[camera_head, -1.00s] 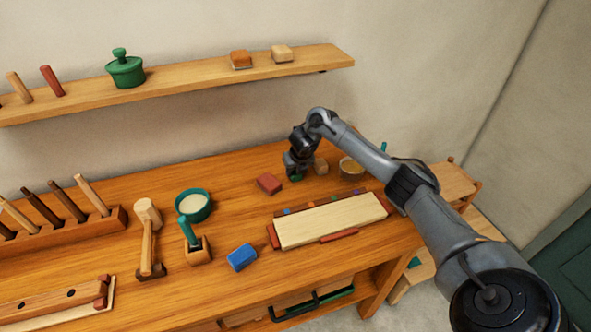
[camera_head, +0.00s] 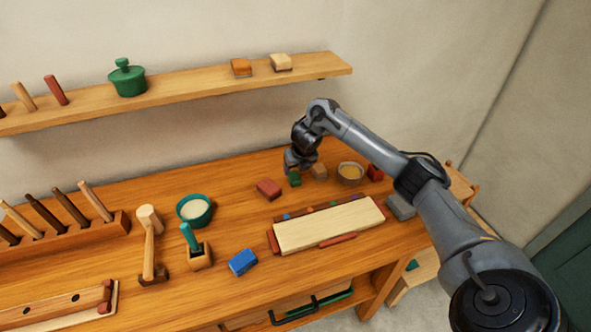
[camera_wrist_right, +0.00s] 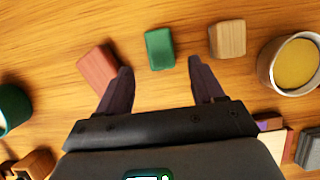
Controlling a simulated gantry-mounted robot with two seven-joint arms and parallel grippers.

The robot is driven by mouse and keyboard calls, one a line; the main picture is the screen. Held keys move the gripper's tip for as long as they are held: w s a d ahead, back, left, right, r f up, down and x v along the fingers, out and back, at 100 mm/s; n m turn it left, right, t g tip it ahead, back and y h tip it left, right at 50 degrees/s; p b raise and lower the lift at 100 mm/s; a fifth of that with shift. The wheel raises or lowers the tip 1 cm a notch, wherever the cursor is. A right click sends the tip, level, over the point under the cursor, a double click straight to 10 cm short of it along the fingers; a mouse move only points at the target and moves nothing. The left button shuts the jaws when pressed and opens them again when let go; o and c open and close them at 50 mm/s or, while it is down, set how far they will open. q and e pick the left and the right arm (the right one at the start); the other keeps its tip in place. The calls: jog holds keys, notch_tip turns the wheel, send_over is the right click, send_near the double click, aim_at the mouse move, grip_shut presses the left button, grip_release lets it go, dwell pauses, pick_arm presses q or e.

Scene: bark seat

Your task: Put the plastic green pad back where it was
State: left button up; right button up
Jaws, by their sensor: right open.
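The green pad (camera_wrist_right: 160,49) lies on the wooden bench, between a red block and a tan wooden block in the right wrist view. In the head view the green pad (camera_head: 295,179) shows just below my right gripper (camera_head: 293,168). In the right wrist view my right gripper (camera_wrist_right: 160,75) is open and empty. Its two fingers point toward the green pad, which sits a little beyond the fingertips, about midway between them. I cannot tell the height of the fingertips over the bench. My left gripper is in neither view.
A red block (camera_head: 269,189), a tan block (camera_head: 319,171) and a bowl with yellow contents (camera_head: 350,173) stand close by. A pale board (camera_head: 330,224) lies in front, with a blue block (camera_head: 243,262) to its left. A shelf (camera_head: 190,88) runs along the wall.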

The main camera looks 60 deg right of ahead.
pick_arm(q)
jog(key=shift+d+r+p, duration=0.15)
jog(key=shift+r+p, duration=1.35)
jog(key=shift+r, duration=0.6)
pick_arm(e)
jog(key=shift+v, duration=2.95)
